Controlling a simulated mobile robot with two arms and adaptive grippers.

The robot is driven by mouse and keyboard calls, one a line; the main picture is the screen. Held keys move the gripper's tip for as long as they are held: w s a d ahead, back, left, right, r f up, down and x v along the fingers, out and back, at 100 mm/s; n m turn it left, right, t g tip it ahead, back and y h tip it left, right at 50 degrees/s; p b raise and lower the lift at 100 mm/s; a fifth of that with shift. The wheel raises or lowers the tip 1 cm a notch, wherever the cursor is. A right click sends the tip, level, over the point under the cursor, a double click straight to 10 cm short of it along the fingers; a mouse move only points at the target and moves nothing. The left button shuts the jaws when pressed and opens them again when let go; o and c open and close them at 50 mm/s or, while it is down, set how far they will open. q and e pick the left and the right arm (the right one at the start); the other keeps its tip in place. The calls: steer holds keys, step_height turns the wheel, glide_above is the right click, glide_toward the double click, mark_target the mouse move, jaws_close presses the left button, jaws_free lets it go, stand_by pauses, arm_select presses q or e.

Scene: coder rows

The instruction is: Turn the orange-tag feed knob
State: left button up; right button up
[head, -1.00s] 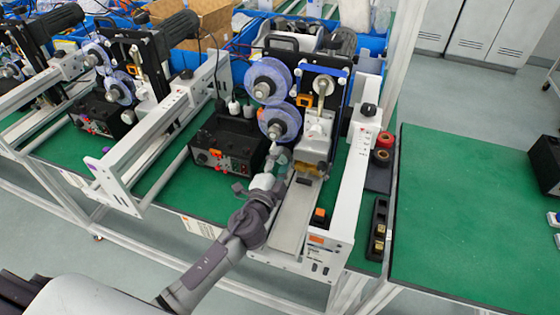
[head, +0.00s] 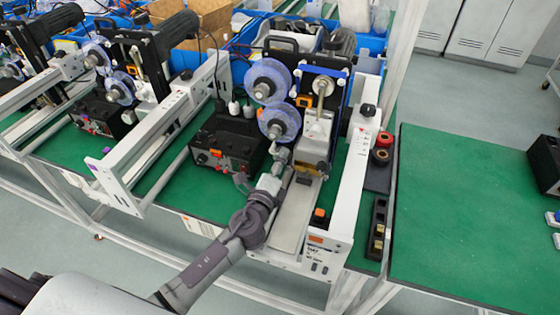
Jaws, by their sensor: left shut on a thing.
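The orange-tagged machine (head: 312,150) stands on the green bench in the middle, with two purple-blue reels (head: 268,80). An orange tag (head: 316,239) is on its front end, and orange marks show on its black control box (head: 225,146). My left gripper (head: 281,156) is at the machine, below the lower reel and right of the control box. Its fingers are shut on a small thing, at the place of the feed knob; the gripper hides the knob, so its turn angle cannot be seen. My right gripper is not in view.
A white rail with a black knob (head: 368,109) stands right of the machine. Red and dark rolls (head: 383,147) and a black tray (head: 378,230) lie beyond it. A similar purple-tagged machine (head: 115,85) is at left. The right green table (head: 460,220) is mostly bare.

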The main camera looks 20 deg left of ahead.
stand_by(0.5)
arm_select(q)
steer(key=o, duration=1.1)
steer(key=s, duration=1.2)
steer(key=shift+a, duration=0.2)
